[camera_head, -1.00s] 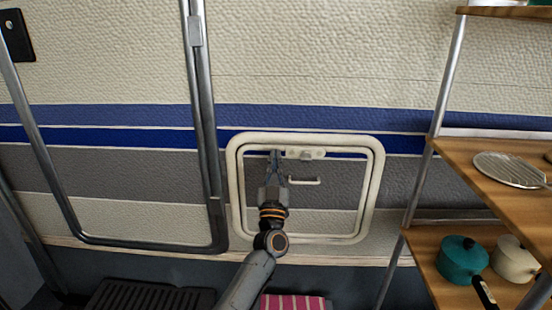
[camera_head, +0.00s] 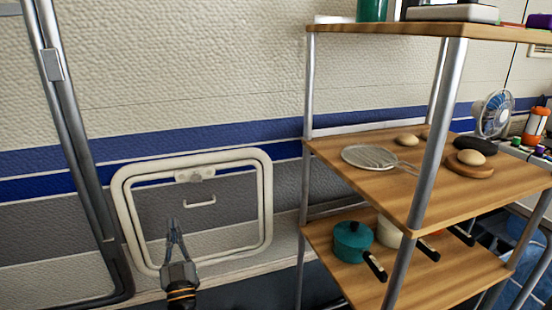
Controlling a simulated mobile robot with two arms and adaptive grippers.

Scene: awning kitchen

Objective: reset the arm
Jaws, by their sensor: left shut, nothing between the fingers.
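My left gripper (camera_head: 174,240) shows at the lower left of the head view, pointing up, with its fingers together and nothing between them. It is in front of the lower part of a white-framed hatch (camera_head: 265,200) in the caravan wall. The hatch panel looks closed and has a small white handle (camera_head: 200,202) and a latch (camera_head: 195,176) at its top. The gripper appears below and left of the handle and apart from it. My right gripper is not in view.
A wooden shelf rack (camera_head: 400,190) with metal posts stands on the right. It holds a strainer (camera_head: 372,158), a teal pot (camera_head: 352,242) and bread rolls (camera_head: 471,157). A fan (camera_head: 493,113) stands behind it. A metal-framed door (camera_head: 75,140) is at the left.

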